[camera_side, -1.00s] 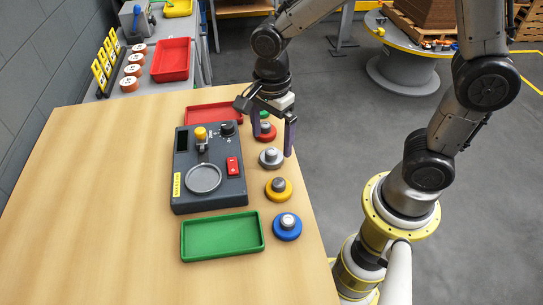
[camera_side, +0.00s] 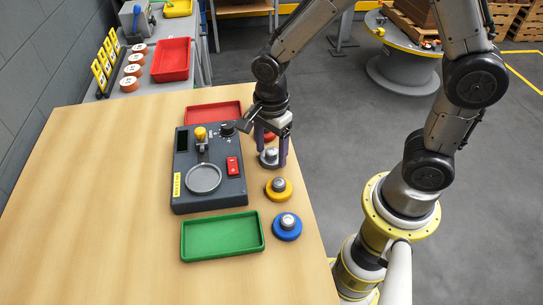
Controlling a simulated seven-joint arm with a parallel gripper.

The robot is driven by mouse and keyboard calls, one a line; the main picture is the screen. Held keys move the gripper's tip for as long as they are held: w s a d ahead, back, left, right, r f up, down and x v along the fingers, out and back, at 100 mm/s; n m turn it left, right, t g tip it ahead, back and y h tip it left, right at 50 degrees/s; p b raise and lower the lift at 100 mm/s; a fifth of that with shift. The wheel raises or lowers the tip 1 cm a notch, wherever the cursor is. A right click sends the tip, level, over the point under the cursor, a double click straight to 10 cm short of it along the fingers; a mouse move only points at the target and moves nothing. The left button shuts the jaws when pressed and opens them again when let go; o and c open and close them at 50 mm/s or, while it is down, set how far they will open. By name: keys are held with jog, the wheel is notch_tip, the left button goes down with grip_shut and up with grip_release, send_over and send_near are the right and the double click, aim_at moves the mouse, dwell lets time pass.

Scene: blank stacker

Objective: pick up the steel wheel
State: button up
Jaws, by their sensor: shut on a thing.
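The steel wheel (camera_side: 269,160) is a grey disc with a raised metal hub, on the table right of the dark machine. My gripper (camera_side: 271,158) points down over it, with its purple fingers on either side of the hub. The fingers are shut on the wheel. The wheel appears to rest on the table still, though a small lift cannot be told from here. The red wheel (camera_side: 269,138) behind it is partly hidden by my gripper.
A yellow wheel (camera_side: 278,189) and a blue wheel (camera_side: 287,227) stand nearer in the same row. The dark machine (camera_side: 230,190) with a round plate is close on the left. A green tray (camera_side: 190,243) and a red tray (camera_side: 213,107) flank it. The table's left side is clear.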

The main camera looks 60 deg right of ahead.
aim_at(270, 151)
grip_shut()
jog(key=shift+r, duration=0.1)
jog(key=shift+w+r, duration=0.1)
jog(key=shift+r, duration=0.25)
notch_tip(270, 151, up, 2)
jog(key=shift+r, duration=0.15)
jog(key=s+d+r, duration=0.3)
jog(key=s+r, duration=0.7)
jog(key=s, duration=0.4)
